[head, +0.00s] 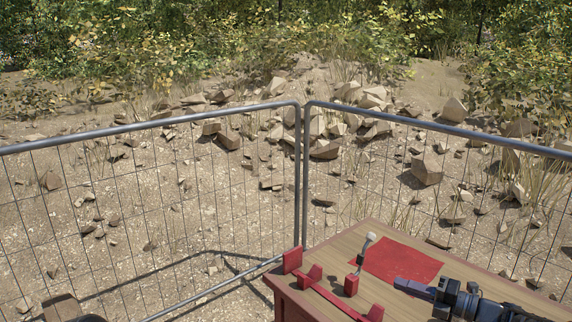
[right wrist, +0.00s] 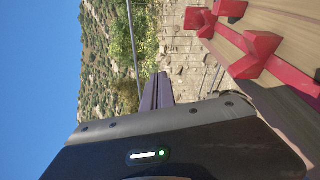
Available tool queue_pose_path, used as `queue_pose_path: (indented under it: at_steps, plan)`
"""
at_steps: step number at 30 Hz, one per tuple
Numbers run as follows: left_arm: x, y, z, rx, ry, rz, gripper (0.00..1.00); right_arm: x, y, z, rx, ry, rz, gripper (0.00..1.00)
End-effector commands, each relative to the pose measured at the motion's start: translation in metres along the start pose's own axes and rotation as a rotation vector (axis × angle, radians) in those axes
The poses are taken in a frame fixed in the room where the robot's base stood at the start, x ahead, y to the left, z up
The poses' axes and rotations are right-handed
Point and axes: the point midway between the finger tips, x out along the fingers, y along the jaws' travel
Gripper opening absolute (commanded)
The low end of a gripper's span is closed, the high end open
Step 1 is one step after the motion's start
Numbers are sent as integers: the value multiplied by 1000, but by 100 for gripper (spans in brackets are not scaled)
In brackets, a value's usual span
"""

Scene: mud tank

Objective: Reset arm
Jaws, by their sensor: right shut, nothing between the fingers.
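My right gripper (head: 400,285) reaches in from the right in the head view, over the wooden table (head: 342,243). Its fingers are together with nothing between them, and they point left. The shut fingers also show in the right wrist view (right wrist: 157,90), away from the table parts at the upper right. The left gripper is not in the head view.
A red mat (head: 405,260) lies on the table near the right gripper. A small tool with a pale head (head: 369,238) stands by a red block (head: 351,285). A red rack (head: 318,287) runs along the table's left side. A wire fence (head: 304,180) stands behind.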

Motion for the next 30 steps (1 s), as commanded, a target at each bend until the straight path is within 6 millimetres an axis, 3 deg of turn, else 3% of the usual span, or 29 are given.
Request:
queue_pose_path:
  at_steps: [6, 13, 20, 23, 26, 30]
  plan:
    - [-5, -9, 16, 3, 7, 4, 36, 4, -3, -32, -40, 20, -34, 0]
    - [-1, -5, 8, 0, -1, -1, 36, 23, -43, -49, -109, 73, -113, 0]
    - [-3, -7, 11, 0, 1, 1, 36, 45, -89, -106, -270, 193, -231, 0]
    - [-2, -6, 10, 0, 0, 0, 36, 53, -117, -139, -376, 279, -288, 0]
    - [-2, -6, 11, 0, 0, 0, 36, 58, -148, -185, -527, 406, -346, 0]
    - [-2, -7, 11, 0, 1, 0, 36, 54, -198, -277, -864, 696, -387, 0]
